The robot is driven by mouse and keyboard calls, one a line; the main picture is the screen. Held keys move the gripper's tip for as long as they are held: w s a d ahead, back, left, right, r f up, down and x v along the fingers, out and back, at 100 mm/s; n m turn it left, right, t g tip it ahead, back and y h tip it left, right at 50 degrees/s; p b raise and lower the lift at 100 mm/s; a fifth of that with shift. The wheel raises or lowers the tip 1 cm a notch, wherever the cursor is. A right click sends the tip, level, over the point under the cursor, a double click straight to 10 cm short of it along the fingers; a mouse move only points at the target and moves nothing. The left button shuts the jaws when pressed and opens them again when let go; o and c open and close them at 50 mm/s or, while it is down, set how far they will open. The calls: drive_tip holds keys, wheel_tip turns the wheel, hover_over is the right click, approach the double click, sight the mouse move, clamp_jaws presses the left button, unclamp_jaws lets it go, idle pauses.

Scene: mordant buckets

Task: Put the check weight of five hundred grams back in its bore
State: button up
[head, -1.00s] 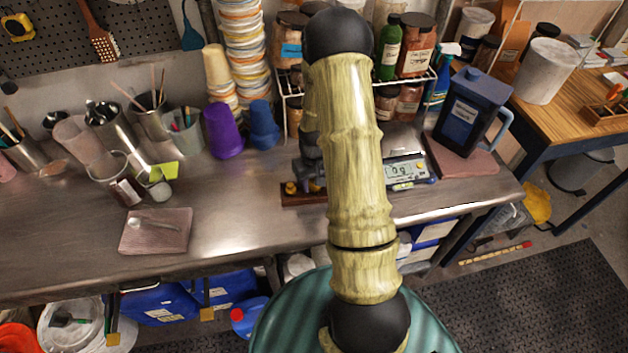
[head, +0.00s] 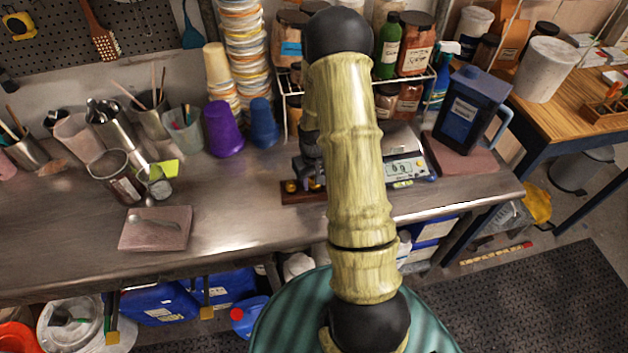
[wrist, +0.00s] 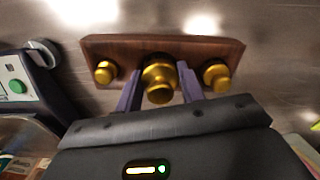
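A dark wooden block (wrist: 210,48) holds brass weights in a row in the wrist view. A small weight (wrist: 105,72) stands at its left and another (wrist: 216,77) at its right. The larger middle brass weight (wrist: 160,78), which looks like the check weight, stands out higher than these two, over the block's middle. My gripper (wrist: 160,72) has its purple fingers on both sides of it, seemingly shut on it. The weight's lower end and the middle bore are hidden.
A balance (head: 405,170) with a display stands right of the block; its edge shows in the wrist view (wrist: 15,85). A blue jug (head: 465,110) stands further right. Purple (head: 223,130) and blue cups are behind left.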

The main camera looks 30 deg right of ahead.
drive_tip(key=shift+o, duration=0.3)
drive_tip(key=shift+s+f+p, duration=0.1)
drive_tip(key=shift+s+p, duration=0.2)
drive_tip(key=shift+p, duration=0.2)
drive_tip(key=shift+w+r, duration=0.2)
wheel_tip(320, 180, up, 12)
drive_tip(key=b, duration=0.2)
drive_tip(key=shift+w, duration=0.1)
drive_tip(key=shift+a, duration=0.1)
drive_tip(key=s+a+r+t, duration=0.1)
drive_tip(key=s+a+r, duration=0.2)
drive_tip(key=s+a, duration=0.3)
drive_tip(key=s+a+r+n+t, duration=0.1)
drive_tip(key=s+a+r, duration=0.1)
drive_tip(key=s+a, duration=0.4)
drive_tip(key=shift+s+a+r, duration=0.2)
drive_tip(key=shift+a+r, duration=0.2)
drive_tip(key=shift+a, duration=0.3)
